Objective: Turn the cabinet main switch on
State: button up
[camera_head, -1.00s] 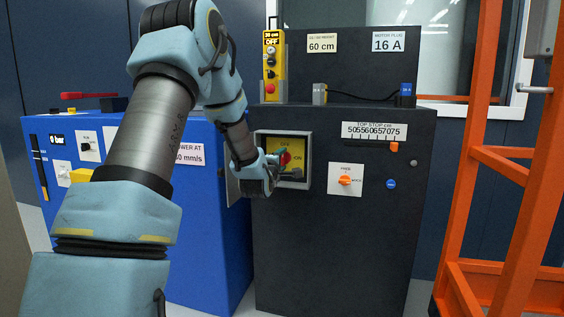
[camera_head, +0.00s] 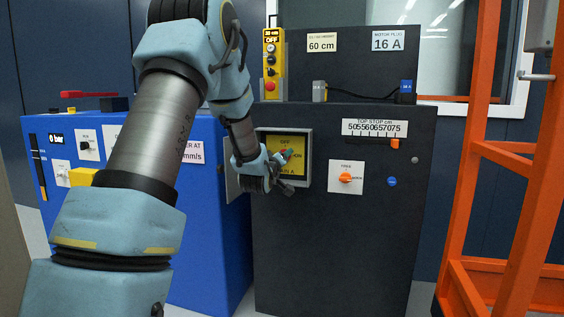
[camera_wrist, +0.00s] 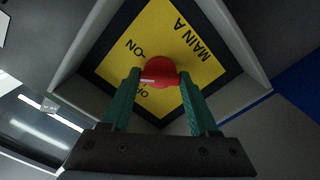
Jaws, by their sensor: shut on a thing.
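The main switch is a red knob (camera_wrist: 158,70) on a yellow plate (camera_wrist: 168,30) marked MAIN A, with ON and OFF wording. The plate sits in a recessed grey box in the dark cabinet (camera_head: 340,240); in the head view the yellow plate (camera_head: 285,141) shows OFF at its top and ON at its right. My gripper (camera_wrist: 160,77) has its two green fingers on either side of the knob and is shut on it. In the head view my gripper (camera_head: 285,158) reaches into the box from the left and hides most of the knob. A short white mark shows on the knob's lower left in the wrist view.
A yellow pendant (camera_head: 273,60) stands on the cabinet top. A blue cabinet (camera_head: 215,240) is at left, an orange frame (camera_head: 465,180) at right.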

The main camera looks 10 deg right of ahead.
jog(key=m+b, duration=0.1)
jog(key=m, duration=0.2)
jog(key=shift+f+m, duration=0.15)
jog(key=shift+m, duration=0.25)
jog(key=shift+m+b, duration=0.5)
jog(key=shift+m, duration=1.7)
jog(key=o, duration=1.4)
jog(key=shift+s+a, duration=0.1)
jog(key=p+v, duration=0.1)
jog(key=v, duration=0.9)
jog(key=shift+s+a+p, duration=0.1)
jog(key=shift+s+p, duration=0.2)
jog(key=shift+p, duration=0.1)
jog(key=shift+s, duration=0.1)
